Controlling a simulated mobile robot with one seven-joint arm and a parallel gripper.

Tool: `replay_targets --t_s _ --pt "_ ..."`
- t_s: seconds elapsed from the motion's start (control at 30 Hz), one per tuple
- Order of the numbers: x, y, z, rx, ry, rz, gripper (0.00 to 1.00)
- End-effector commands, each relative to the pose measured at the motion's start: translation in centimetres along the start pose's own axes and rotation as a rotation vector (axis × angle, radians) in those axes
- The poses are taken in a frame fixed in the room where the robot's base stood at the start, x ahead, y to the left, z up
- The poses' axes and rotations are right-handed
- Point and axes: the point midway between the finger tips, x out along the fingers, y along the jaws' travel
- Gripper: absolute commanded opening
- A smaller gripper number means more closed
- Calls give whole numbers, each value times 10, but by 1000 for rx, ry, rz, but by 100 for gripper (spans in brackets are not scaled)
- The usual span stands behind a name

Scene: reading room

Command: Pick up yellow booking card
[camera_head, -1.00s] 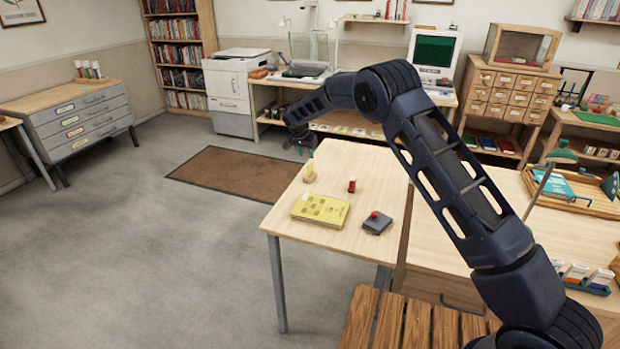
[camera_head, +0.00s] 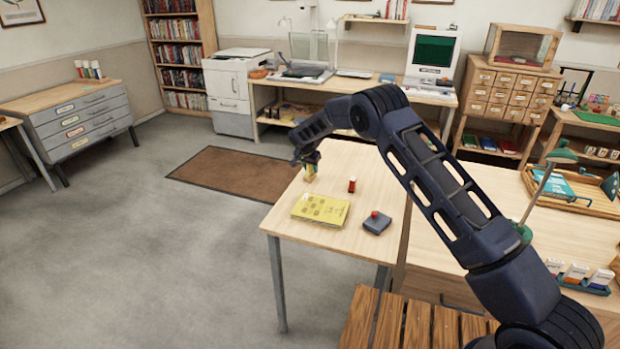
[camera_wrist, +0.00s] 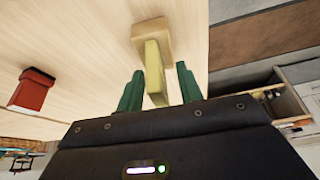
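The yellow booking card (camera_wrist: 155,70) stands upright in a small pale wooden holder (camera_wrist: 151,32) on the table. In the head view the card and holder (camera_head: 310,178) are at the far left part of the table, partly hidden by my gripper (camera_head: 307,160). In the wrist view my gripper (camera_wrist: 157,88) is open. Its two green fingers are on either side of the card, with a gap visible at each side. Whether either finger touches the card cannot be seen.
A red stamp-like object (camera_head: 352,184) stands close by on the table (camera_head: 365,165); it also shows in the wrist view (camera_wrist: 32,90). A yellow booklet (camera_head: 320,210) and a dark grey pad with a red knob (camera_head: 377,223) lie nearer. The table's left edge is close to the holder.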

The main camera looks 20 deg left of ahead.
Motion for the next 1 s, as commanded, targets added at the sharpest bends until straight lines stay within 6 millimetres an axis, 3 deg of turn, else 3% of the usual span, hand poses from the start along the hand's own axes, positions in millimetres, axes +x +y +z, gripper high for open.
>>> replay_targets --t_s 0.23,0.4,0.77,1.0 --pt "2 0 -1 0 1 -1 34" --pt "2 0 -1 0 1 0 1" --pt "0 0 -1 1 1 -1 0" --pt "-26 0 -12 2 2 -2 0"
